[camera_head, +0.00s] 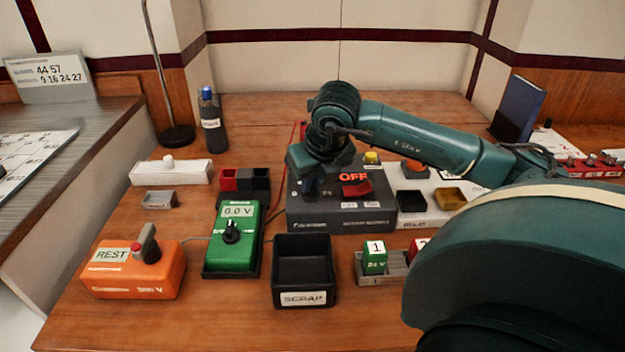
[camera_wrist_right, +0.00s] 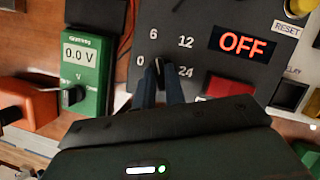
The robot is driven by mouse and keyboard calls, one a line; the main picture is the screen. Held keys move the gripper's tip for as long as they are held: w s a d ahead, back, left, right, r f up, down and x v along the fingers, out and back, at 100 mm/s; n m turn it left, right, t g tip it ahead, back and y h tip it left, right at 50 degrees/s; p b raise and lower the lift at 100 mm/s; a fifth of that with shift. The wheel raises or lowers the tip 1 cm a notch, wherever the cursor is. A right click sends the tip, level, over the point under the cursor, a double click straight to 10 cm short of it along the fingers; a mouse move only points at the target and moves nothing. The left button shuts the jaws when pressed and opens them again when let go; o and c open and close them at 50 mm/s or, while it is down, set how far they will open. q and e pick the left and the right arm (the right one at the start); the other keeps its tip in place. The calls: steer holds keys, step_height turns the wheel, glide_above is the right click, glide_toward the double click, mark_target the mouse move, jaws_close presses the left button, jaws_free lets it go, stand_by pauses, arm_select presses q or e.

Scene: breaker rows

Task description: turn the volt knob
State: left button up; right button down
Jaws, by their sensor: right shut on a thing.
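The volt knob (camera_wrist_right: 158,66) is on the dark grey supply panel (camera_head: 300,212), ringed by the marks 0, 6, 12 and 24. In the right wrist view my right gripper (camera_wrist_right: 160,82) is shut on it, with a finger on each side. The fingers hide most of the knob, and I cannot tell which mark it points at. In the head view my right wrist covers the knob. The panel's display (camera_head: 353,177) reads OFF. My left gripper is not in view.
A green meter (camera_head: 232,255) reading 0.0 V stands left of the panel. A black SCRAP bin (camera_head: 303,298) is in front. An orange REST box (camera_head: 135,275) is at the front left. A red switch (camera_head: 357,189) and the RESET button panel (camera_head: 410,205) lie close on the right.

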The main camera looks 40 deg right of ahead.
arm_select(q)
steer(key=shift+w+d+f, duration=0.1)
arm_select(e)
steer(key=c, duration=1.5)
jaws_free()
steer(key=shift+o, duration=0.2)
steer(key=shift+r, duration=0.1)
arm_select(q)
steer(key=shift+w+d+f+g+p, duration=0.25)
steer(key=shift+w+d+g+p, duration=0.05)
steer(key=shift+p, duration=0.65)
arm_select(e)
steer(key=v, duration=1.3)
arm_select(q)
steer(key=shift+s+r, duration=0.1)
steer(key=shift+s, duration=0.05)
